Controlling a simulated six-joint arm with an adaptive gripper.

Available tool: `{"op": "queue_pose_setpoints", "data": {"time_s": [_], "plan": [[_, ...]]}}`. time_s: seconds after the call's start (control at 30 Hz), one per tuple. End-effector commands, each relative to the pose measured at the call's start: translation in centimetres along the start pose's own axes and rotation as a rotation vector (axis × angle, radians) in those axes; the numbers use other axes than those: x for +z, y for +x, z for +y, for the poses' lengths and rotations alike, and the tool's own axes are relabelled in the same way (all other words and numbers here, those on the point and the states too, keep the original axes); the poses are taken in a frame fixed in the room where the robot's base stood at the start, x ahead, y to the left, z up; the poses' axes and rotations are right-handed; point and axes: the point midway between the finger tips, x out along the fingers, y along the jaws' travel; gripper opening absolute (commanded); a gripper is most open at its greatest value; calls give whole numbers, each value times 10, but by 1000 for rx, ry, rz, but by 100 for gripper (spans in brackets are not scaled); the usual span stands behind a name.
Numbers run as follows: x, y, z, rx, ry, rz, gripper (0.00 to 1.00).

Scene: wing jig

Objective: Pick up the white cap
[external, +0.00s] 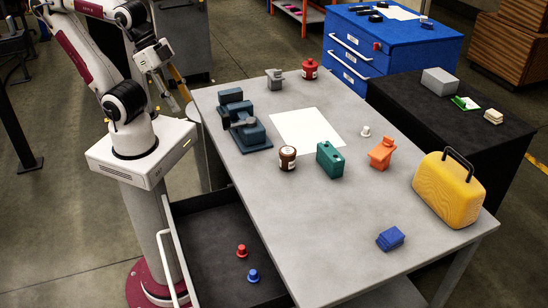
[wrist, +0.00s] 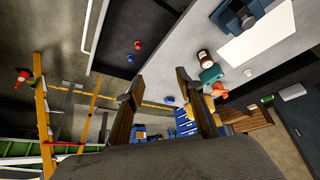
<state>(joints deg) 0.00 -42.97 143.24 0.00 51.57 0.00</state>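The white cap (external: 365,130) is small and stands on the grey table, right of the white sheet and near the orange part. In the wrist view, a small pale thing (wrist: 248,72) near the white sheet looks like the cap. My gripper (external: 178,92) is raised left of the table, well away from the cap. The wrist view shows its two fingers (wrist: 157,88) spread apart with nothing between them, so it is open and empty.
On the table (external: 330,265) are a teal block (external: 329,160), an orange part (external: 382,153), a brown jar (external: 287,158), a yellow case (external: 449,190) and a blue block (external: 390,239). An open drawer (external: 205,235) holds red and blue caps. The table's front middle is clear.

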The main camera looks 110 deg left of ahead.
Motion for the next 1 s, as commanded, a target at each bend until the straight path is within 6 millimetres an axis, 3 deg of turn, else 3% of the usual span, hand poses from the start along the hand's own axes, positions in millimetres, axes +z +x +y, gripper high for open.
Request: {"op": "queue_pose_setpoints", "data": {"time_s": [0.17, 0.37, 1.0], "plan": [[-2, 0, 0, 0, -2, 2, 37], [-20, 5, -2, 1, -15, 17, 37], [-149, 56, -30, -8, -125, 147, 37]]}}
